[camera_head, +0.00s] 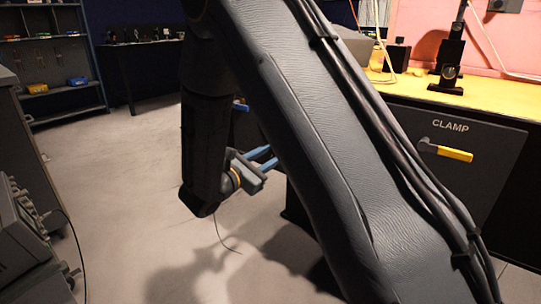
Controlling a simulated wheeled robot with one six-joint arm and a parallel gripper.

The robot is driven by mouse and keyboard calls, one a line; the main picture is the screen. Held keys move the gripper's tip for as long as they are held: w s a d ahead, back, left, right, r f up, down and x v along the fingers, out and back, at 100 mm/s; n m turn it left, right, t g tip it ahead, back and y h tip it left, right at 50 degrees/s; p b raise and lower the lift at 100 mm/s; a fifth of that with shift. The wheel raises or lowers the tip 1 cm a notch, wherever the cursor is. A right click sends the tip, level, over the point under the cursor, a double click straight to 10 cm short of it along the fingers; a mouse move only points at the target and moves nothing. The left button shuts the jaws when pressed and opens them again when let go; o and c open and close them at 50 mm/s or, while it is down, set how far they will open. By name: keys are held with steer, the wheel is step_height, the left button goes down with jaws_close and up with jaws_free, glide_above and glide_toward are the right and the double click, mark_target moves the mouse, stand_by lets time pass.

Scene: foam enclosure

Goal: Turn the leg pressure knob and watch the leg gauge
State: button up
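I cannot make out a leg pressure knob or a leg gauge in this view. My dark arm crosses the middle of the picture and hides much behind it. My gripper (266,158) is left of the large arm link, above the floor. Its two blue fingers point right and show a gap between them, with nothing seen held. Their tips come close to or behind the arm link in the picture.
A dark panel marked CLAMP (478,155) with a yellow-ended handle (446,151) is under a yellow worktop (490,97) at right. Grey equipment (22,232) with small controls stands at lower left. Shelves (50,60) are at back left. The left-centre floor (120,180) is clear.

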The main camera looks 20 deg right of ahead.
stand_by(0.3)
steer(key=o, duration=1)
steer(key=shift+o, duration=0.2)
steer(key=shift+a, duration=0.15)
steer(key=p+v, duration=0.1)
steer(key=v, duration=0.6)
steer(key=shift+s+a, duration=0.25)
